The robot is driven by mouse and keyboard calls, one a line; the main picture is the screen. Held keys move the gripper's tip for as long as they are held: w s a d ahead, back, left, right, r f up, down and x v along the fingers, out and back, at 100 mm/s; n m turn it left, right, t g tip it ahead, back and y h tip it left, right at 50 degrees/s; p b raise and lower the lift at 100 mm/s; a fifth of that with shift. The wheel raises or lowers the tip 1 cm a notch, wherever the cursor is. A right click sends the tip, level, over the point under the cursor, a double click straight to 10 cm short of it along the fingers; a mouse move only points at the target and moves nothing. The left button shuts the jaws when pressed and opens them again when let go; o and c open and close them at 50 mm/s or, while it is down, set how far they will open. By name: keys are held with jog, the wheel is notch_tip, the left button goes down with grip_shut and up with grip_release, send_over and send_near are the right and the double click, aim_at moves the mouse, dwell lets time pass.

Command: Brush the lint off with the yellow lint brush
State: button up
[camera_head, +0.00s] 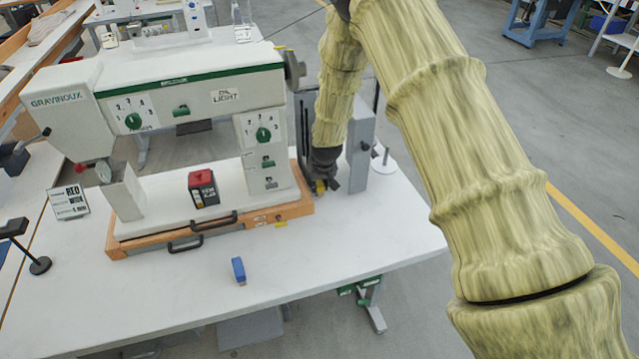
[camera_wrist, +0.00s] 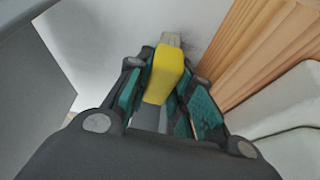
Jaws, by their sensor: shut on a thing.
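My gripper (camera_wrist: 155,95) is shut on the yellow lint brush (camera_wrist: 163,75), which sits between the teal finger pads in the wrist view. In the head view my gripper (camera_head: 324,183) is low at the right end of the sewing machine, and a bit of yellow shows at its fingers. The lower end of the brush lies near a greyish patch (camera_wrist: 186,48) on the white surface, which may be lint. I cannot tell whether the brush touches it.
The machine (camera_head: 187,82) stands on a wooden base (camera_head: 210,228), close beside my gripper. A grey box (camera_head: 357,150) stands on the other side. A blue block (camera_head: 238,270) lies on the white table (camera_head: 330,250), whose front is mostly clear. A red-topped box (camera_head: 203,188) sits on the machine bed.

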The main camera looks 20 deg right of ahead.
jog(key=shift+s+p, duration=0.55)
jog(key=shift+s, duration=2.1)
jog(key=shift+w+b, duration=0.6)
jog(key=shift+w, duration=2.15)
jog(key=shift+s, duration=0.2)
jog(key=shift+s+p, duration=0.35)
jog(key=shift+s, duration=0.85)
jog(key=shift+s, duration=0.1)
jog(key=shift+s, duration=1.2)
